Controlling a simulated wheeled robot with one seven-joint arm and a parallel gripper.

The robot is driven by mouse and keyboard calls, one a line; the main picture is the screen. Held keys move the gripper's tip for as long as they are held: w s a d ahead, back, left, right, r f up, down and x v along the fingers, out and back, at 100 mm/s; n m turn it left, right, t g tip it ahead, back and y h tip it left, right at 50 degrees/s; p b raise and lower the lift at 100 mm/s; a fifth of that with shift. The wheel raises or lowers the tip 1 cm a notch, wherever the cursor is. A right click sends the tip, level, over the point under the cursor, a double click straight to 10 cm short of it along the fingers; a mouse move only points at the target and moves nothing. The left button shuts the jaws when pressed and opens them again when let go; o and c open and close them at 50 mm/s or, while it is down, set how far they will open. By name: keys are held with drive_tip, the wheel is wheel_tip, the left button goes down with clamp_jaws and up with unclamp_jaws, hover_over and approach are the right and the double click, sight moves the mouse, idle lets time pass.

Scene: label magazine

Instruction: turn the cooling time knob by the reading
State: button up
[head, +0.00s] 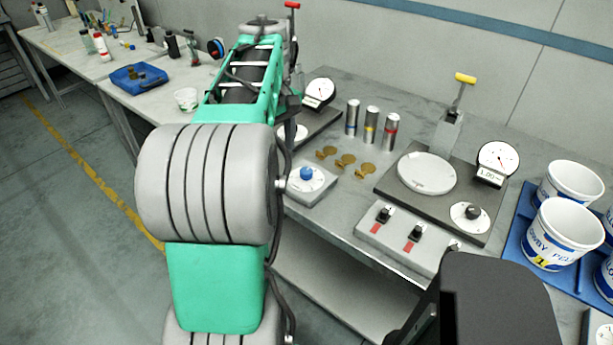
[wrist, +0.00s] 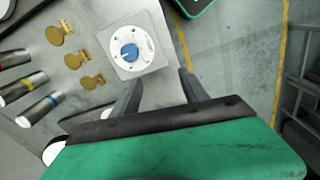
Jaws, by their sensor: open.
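A blue knob (head: 307,174) sits on a white round dial on a small grey box at the table's front edge. It also shows in the wrist view (wrist: 130,52), above the fingers. A second, black knob (head: 472,212) sits on a white dial on the dark plate to the right. I cannot tell from lettering which knob is for cooling time. A round gauge with a small display (head: 497,160) stands behind the black knob; the display seems to read about 1.00. My gripper (wrist: 160,76) is open and empty, its fingertips near the blue knob's box. In the head view my arm hides it.
White buckets (head: 562,235) stand on a blue mat at far right. Another gauge (head: 319,92) stands behind.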

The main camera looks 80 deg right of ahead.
hover_over(307, 170)
drive_tip(key=shift+a+f+m, duration=0.1)
drive_tip(key=shift+f+m, duration=0.2)
wheel_tip(307, 170, down, 7)
drive_tip(key=shift+f, duration=0.2)
clamp_jaws()
